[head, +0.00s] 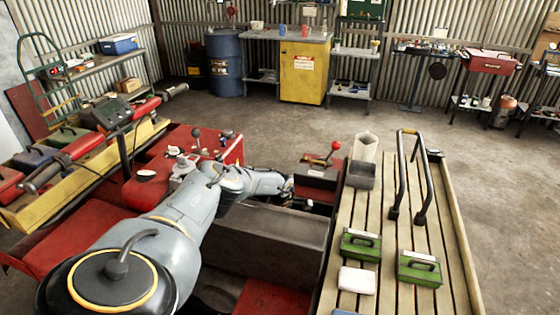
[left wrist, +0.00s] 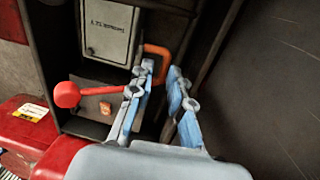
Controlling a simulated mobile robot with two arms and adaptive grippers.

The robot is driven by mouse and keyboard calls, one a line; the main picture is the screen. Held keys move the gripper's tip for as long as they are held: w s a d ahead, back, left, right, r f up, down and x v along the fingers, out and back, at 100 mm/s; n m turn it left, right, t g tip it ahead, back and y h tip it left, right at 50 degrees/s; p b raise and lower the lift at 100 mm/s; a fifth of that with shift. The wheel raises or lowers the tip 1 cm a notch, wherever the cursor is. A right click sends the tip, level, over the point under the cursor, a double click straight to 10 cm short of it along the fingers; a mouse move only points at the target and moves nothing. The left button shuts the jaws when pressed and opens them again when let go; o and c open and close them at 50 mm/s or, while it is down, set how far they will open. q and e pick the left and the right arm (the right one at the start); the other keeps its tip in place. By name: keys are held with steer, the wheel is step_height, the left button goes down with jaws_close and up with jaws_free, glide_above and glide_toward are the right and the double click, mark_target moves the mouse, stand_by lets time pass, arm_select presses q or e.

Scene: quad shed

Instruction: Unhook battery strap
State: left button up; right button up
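My left gripper (left wrist: 164,74) is open in the left wrist view, its two blue-grey fingers apart with nothing seen held between them. An orange loop (left wrist: 157,49), possibly the strap or its hook, shows just beyond the fingertips; I cannot tell whether they touch it. Behind it, a grey box with a labelled face (left wrist: 109,29), possibly the battery, sits in a dark compartment. In the head view my left gripper (head: 289,187) is small, at the end of the arm beside that compartment, and the strap cannot be made out. My right gripper is not in view.
A red-knobbed lever (left wrist: 67,95) stands left of the fingers; it also shows in the head view (head: 335,146). A dark panel (left wrist: 270,85) is close on the right. A slatted deck (head: 388,225) holds green cases (head: 418,268), a white box (head: 357,280) and rails.

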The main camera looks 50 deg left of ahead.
arm_select(q)
steer(key=s+d+r+p, duration=0.1)
steer(key=s+r+p, duration=0.1)
steer(key=r, duration=0.5)
steer(key=s+d+r+p, duration=0.1)
steer(key=s+r+p, duration=0.1)
steer(key=r, duration=0.5)
steer(key=shift+s+d+r+p, duration=0.15)
steer(key=shift+s+d+p, duration=0.25)
steer(key=shift+p, duration=0.2)
stand_by(0.5)
stand_by(0.4)
step_height(320, 180, up, 12)
steer(key=s, duration=0.1)
steer(key=shift+s+d, duration=0.15)
steer(key=shift+d, duration=0.15)
